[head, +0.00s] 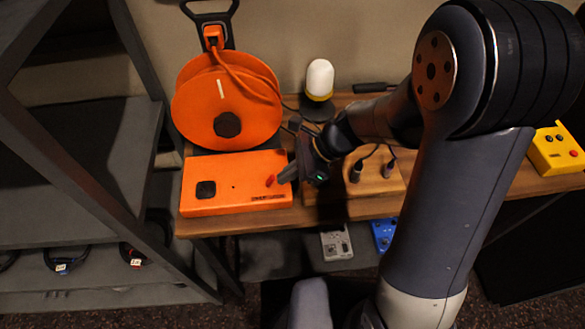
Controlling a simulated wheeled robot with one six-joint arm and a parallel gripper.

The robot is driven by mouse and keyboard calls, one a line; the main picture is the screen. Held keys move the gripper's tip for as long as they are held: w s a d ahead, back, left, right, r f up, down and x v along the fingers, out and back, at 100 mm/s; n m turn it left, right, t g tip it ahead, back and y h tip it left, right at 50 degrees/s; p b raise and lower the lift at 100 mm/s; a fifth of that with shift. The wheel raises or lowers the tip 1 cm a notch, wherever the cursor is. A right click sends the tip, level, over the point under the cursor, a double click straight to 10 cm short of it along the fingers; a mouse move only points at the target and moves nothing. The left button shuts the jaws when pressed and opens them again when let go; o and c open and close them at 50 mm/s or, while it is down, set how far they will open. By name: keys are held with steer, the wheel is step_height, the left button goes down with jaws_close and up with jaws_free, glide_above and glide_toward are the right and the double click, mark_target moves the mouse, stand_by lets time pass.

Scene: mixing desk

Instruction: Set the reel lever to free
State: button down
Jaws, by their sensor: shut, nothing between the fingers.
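The orange cable reel (222,105) stands upright at the left of the desk, with a black hub and a black handle frame above it. In front of it is a flat orange base box (225,195) with a dark square knob (206,189) on its left. A small red lever (269,181) stands on the box's right part, beside dark lettering. My gripper (286,175) is shut and empty, its tips pointing left just to the right of the red lever. I cannot tell whether they touch it. The lever's setting marks are too small to read.
A wooden block (378,178) with black plugs and cables stands to the right. A white and yellow lamp (319,80) stands behind my gripper. A yellow box (557,150) is at the far right. A dark metal shelf (75,160) borders the desk on the left.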

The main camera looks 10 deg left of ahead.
steer(key=shift+a+r+h+p, duration=0.35)
steer(key=shift+h+p, duration=0.35)
steer(key=shift+p, duration=0.5)
steer(key=shift+s+r+p, duration=0.1)
steer(key=shift+r+p, duration=0.1)
steer(key=shift+p, duration=0.1)
steer(key=shift+a+r+p, duration=0.3)
steer(key=shift+a+p, duration=0.05)
steer(key=shift+p, duration=0.2)
steer(key=shift+s+a+r, duration=0.15)
steer(key=shift+s+a, duration=0.05)
steer(key=shift+a, duration=0.15)
steer(key=shift+r+p, duration=0.75)
steer(key=shift+p, duration=0.15)
steer(key=shift+r, duration=0.1)
